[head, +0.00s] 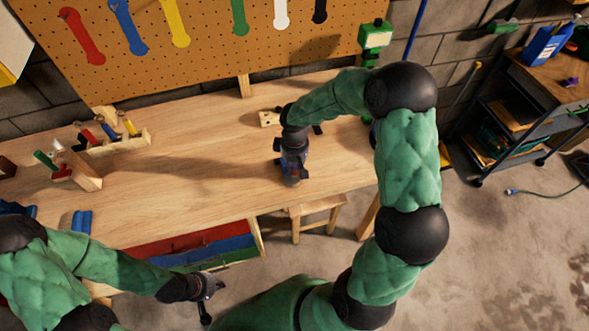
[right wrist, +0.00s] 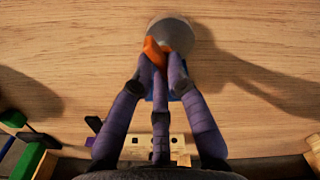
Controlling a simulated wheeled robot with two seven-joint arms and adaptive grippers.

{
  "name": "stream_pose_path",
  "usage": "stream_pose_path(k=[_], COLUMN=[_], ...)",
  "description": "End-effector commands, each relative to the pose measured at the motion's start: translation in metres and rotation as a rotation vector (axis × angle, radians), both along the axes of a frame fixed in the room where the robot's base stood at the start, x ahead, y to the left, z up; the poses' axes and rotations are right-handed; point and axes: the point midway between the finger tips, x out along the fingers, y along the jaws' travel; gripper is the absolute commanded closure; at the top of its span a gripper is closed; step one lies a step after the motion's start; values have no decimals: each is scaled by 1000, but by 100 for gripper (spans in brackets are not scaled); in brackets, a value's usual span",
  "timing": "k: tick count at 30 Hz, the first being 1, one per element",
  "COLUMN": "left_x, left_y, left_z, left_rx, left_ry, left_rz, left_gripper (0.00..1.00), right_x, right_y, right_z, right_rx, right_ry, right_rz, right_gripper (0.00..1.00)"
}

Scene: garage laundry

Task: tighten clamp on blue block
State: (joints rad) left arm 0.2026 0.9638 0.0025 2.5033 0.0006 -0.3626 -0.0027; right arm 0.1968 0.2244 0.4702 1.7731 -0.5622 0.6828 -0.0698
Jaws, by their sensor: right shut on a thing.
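My right gripper (head: 291,172) is over the middle of the workbench, pointing down. In the right wrist view its purple fingers (right wrist: 160,75) close together around a small orange piece (right wrist: 152,50), perhaps part of the clamp. A round grey part (right wrist: 173,33) shows just beyond the fingertips, and a bit of blue shows between the fingers, largely hidden. I cannot tell whether this blue is the block. A separate small blue object (head: 82,221) lies at the bench's front left. My left gripper (head: 207,290) is low in front of the bench, away from these; its fingers are unclear.
A pale wooden piece with holes (head: 268,119) is behind my right gripper. Wooden holders with coloured tools (head: 118,142) stand at the bench's left. A pegboard (head: 205,50) rises behind. A stool (head: 312,212) is under the front edge. The bench between the holders and my right gripper is clear.

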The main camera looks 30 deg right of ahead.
Motion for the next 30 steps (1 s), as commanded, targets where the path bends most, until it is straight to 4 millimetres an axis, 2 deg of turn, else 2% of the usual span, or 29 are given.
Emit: stream_pose_path(k=[3, 12, 30], left_x=[0, 0, 0], left_y=[0, 0, 0], left_z=[-9, -18, -21], left_rx=[0, 0, 0], left_ry=[0, 0, 0], left_rz=[0, 0, 0], left_gripper=[100, 100, 100], right_x=[1, 0, -1], right_y=[-1, 0, 0], right_z=[-1, 0, 1], right_rx=[0, 0, 0], right_ry=[-3, -2, -1], right_rz=[-87, -237, -291], right_gripper=[100, 100, 100])
